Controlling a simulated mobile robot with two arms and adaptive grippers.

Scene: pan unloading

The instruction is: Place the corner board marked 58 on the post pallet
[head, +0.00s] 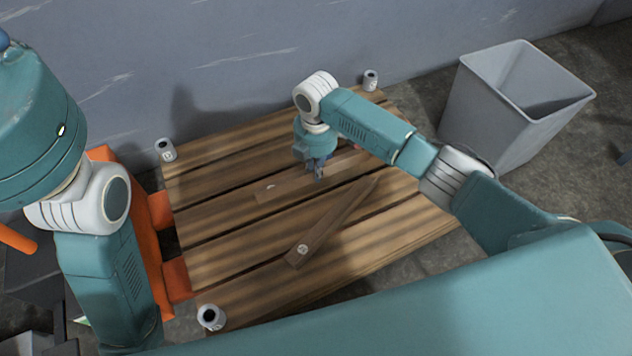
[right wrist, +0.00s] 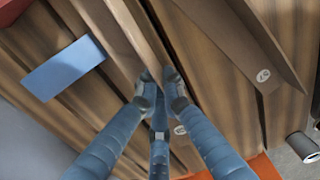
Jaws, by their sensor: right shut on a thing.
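The pallet (head: 225,245) has wooden slats and a short white post at each of several corners, such as the front-left post (head: 210,316). My right gripper (head: 319,177) is shut on a long brown corner board (head: 282,186), low over the back half of the pallet. The board also shows between the fingers in the right wrist view (right wrist: 143,40); a small round label is at its near end, too small to read. I cannot tell whether this board touches the slats. A second corner board (head: 330,225) lies diagonally in front, with a round label I cannot read surely. My left gripper is out of view.
A blue flat block (right wrist: 63,68) lies beside the held board in the right wrist view. A grey bin (head: 505,105) stands right of the pallet, and a grey wall (head: 240,60) runs behind it. Orange equipment (head: 150,225) is at the left edge.

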